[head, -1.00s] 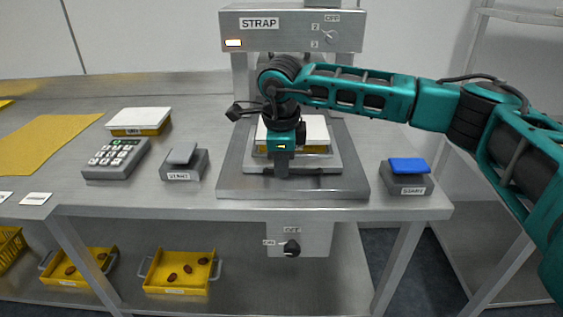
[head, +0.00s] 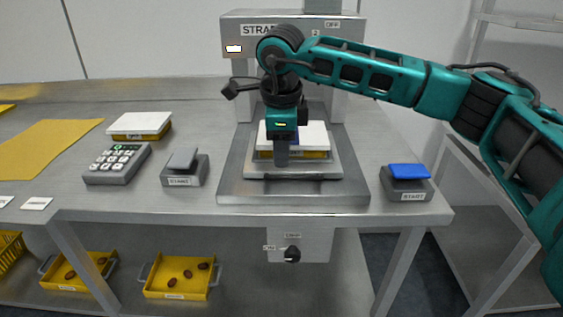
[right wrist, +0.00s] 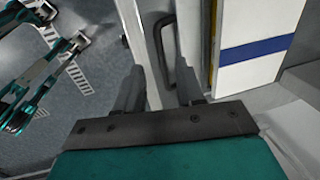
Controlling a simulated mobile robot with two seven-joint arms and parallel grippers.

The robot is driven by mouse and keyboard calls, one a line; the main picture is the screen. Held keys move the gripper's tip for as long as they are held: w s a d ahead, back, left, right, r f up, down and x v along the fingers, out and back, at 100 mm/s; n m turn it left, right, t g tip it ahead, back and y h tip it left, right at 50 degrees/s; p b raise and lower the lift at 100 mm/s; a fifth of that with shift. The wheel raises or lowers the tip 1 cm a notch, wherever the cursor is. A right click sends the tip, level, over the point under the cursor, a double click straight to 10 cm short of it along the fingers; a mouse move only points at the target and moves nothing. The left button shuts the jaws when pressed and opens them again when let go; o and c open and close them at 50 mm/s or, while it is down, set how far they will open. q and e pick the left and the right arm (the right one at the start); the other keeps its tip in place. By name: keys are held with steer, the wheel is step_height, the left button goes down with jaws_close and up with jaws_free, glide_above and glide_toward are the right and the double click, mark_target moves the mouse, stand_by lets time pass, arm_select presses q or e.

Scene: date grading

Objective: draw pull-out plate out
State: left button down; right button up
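The pull-out plate (head: 325,171) is a grey metal plate on the base of the strapping machine (head: 240,42). A yellow box with a white lid (head: 315,133) rests on it; a blue strap shows on the lid in the right wrist view (right wrist: 250,50). My right gripper (head: 281,160) is above the front of the plate, hiding part of the box. In the right wrist view its two fingers (right wrist: 158,88) are apart and empty. A dark bar handle (right wrist: 163,50) shows beyond and between the fingertips; I cannot tell whether they touch it. My left gripper is not in view.
A keypad (head: 117,163) and another white-lidded box (head: 140,124) stand farther left. Yellow trays (head: 180,277) with dates sit on the lower shelf.

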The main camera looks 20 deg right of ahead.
step_height(320, 180, up, 7)
steer(key=s, duration=0.1)
steer(key=shift+a, duration=0.3)
steer(key=shift+s+f, duration=0.1)
